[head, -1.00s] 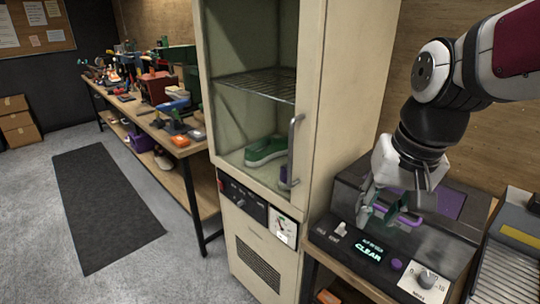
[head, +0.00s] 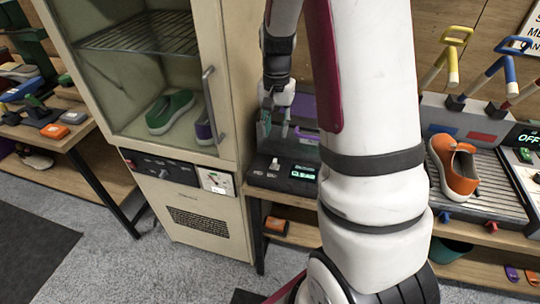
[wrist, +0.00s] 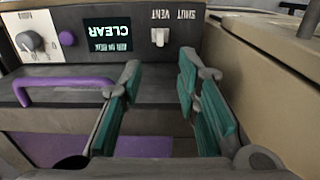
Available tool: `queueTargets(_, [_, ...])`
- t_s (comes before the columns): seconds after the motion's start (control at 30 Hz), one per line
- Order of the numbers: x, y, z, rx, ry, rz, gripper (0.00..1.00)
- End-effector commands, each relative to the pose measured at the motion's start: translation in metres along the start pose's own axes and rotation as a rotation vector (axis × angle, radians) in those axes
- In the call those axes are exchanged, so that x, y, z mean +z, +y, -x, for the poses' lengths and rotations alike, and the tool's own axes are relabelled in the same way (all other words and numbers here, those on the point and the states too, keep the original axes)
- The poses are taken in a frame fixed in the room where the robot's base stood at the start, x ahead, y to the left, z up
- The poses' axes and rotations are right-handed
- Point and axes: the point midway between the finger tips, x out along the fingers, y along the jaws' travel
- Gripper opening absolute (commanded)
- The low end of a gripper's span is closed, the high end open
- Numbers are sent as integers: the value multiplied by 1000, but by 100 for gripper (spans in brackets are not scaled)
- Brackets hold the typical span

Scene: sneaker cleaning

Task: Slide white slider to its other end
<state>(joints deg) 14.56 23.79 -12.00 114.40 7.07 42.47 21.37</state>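The white slider (head: 275,163) is a small upright knob on the dark control panel (head: 262,182), beside the green-lit display. It also shows in the wrist view (wrist: 159,37) at upper centre, beyond my fingertips, below small upside-down lettering. My gripper (wrist: 160,78) has two teal-padded fingers set apart with nothing between them. The slider lies roughly in line with the gap, and my fingers do not appear to touch it.
A purple handle (wrist: 65,92) stands out left of my fingers in the wrist view, with a dial (wrist: 30,42) and a purple button (wrist: 67,38) beyond. The cream cabinet (head: 228,110) stands close on the panel's left. An orange shoe (head: 455,165) sits far right.

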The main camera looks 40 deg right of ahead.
Motion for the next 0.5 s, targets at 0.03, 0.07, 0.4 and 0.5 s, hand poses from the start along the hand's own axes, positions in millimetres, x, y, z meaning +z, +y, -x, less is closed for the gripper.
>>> queueTargets(0.03, [2,1,-8,3,-5,0,30])
queueTargets(0.07, [2,1,-14,3,-5,0,30])
queueTargets(0.4, [2,1,-80,2,-5,1,30])
queueTargets(0.5, [2,1,-97,2,-5,1,30])
